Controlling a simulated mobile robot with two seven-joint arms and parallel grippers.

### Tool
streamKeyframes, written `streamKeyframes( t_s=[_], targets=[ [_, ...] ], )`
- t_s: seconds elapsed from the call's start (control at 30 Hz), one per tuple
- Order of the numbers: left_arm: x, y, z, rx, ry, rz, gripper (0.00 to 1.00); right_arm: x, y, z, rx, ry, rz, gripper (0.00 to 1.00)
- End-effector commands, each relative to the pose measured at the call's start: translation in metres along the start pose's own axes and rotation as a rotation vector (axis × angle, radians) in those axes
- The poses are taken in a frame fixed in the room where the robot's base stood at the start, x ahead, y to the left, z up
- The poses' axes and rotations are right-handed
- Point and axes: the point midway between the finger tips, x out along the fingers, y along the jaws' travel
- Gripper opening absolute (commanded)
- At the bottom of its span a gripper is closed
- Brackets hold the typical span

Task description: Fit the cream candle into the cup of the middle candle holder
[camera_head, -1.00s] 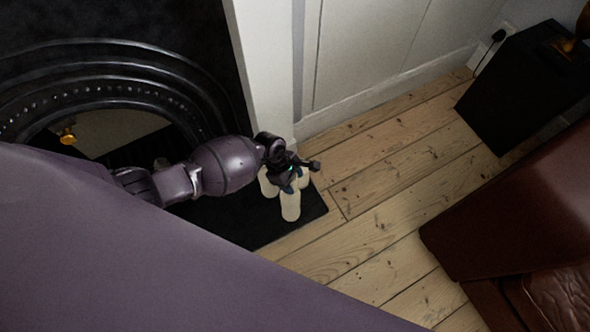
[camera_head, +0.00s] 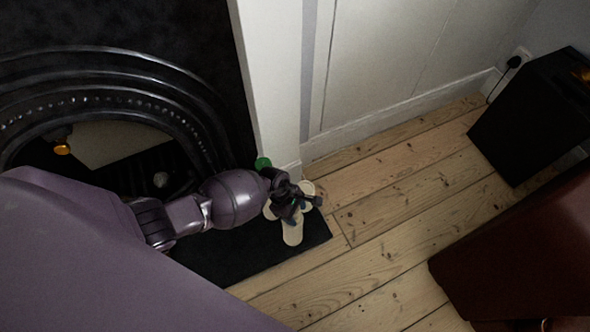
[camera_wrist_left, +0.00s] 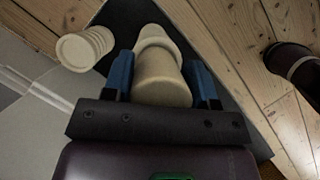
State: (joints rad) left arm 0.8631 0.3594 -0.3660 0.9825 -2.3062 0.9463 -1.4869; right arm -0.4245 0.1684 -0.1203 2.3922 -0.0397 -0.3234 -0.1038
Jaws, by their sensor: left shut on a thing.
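My left gripper (camera_head: 288,204) is low over the end of the black hearth slab, among cream pieces. In the left wrist view its blue fingers (camera_wrist_left: 163,80) are shut on the cream candle (camera_wrist_left: 161,82), a plain cylinder seen from one end. Just beyond the candle is a wider, rounded cream piece (camera_wrist_left: 157,36), in line with it; I cannot tell whether they touch or whether the candle is inside a cup. A ridged cream holder (camera_wrist_left: 86,49) stands apart to the left. In the head view, a cream cylinder (camera_head: 292,232) shows below the gripper. My right gripper is not in view.
The black hearth slab (camera_head: 247,253) lies before the dark fireplace (camera_head: 150,72). A white surround (camera_head: 272,75) rises close behind the gripper. Bare floorboards (camera_head: 400,225) are clear to the right. A black box (camera_head: 530,120) and dark red-brown furniture (camera_head: 500,250) stand farther right.

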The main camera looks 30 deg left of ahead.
Motion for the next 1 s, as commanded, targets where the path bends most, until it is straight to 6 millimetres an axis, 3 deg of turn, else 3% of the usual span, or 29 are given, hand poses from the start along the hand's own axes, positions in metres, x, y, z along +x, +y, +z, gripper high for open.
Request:
streamKeyframes(
  t_s=[0.1,0.13,0.27,0.67,0.8,1.0],
  targets=[
    [0.005,-0.002,-0.002,-0.001,0.0,-0.003,0.24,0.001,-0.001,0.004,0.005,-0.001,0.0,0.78],
    [0.004,-0.001,-0.002,-0.001,0.0,-0.002,0.57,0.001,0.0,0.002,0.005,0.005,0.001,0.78],
    [0.003,-0.001,-0.002,-0.001,0.0,-0.001,0.77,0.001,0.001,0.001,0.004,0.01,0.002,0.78],
    [-0.004,0.001,0.002,0.0,0.0,0.002,0.78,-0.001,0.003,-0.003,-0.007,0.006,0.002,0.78],
    [-0.027,0.004,0.001,0.004,0.004,0.009,0.78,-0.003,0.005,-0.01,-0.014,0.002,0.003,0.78],
    [-0.069,0.006,0.003,0.006,0.003,0.012,0.78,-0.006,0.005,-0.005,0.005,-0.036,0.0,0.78]
  ],
)
